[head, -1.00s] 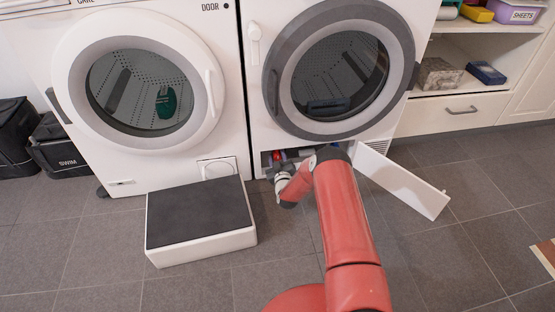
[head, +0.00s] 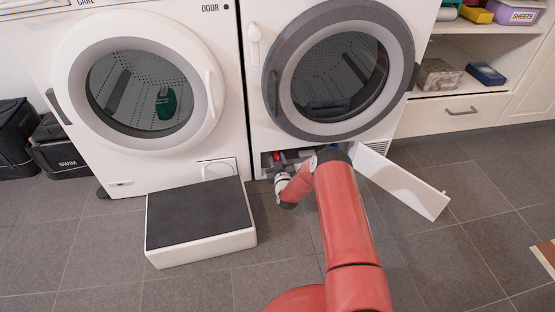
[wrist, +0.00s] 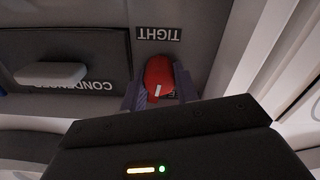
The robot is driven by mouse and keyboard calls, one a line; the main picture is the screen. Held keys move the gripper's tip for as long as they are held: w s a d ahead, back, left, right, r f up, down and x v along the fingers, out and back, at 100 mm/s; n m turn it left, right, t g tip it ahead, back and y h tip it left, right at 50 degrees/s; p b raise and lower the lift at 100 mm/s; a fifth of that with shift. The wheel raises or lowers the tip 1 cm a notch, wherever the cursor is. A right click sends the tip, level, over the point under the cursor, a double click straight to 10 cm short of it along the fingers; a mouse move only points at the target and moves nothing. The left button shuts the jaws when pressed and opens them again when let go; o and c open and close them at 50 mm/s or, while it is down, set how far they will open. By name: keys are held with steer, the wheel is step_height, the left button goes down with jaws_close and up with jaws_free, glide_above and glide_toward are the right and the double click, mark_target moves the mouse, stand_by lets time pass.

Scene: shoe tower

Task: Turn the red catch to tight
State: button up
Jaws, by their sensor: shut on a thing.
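The red catch (wrist: 159,72) sits on the grey panel inside the open lower compartment of the right machine. It shows as a small red spot in the head view (head: 277,156). A white mark on it points toward the lower label in the wrist view. The TIGHT label (wrist: 159,34) appears upside down just above the catch. A second label (wrist: 172,93) below it is mostly hidden by my gripper. My gripper (wrist: 158,86) has one finger on each side of the catch and is shut on it.
A grey cover with a pale handle (wrist: 50,73) and a CONDENSER label lies left of the catch. The compartment's white flap (head: 402,182) hangs open to the right. A step with a dark top (head: 200,222) stands to the left on the tiled floor.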

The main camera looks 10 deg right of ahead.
steer(key=m, duration=0.4)
steer(key=shift+m, duration=0.3)
steer(key=m, duration=0.3)
steer(key=shift+d+m, duration=0.1)
steer(key=shift+m, duration=0.2)
steer(key=m, duration=0.4)
steer(key=shift+m, duration=1.8)
steer(key=shift+f, duration=0.1)
steer(key=o, duration=0.7)
steer(key=shift+s, duration=0.1)
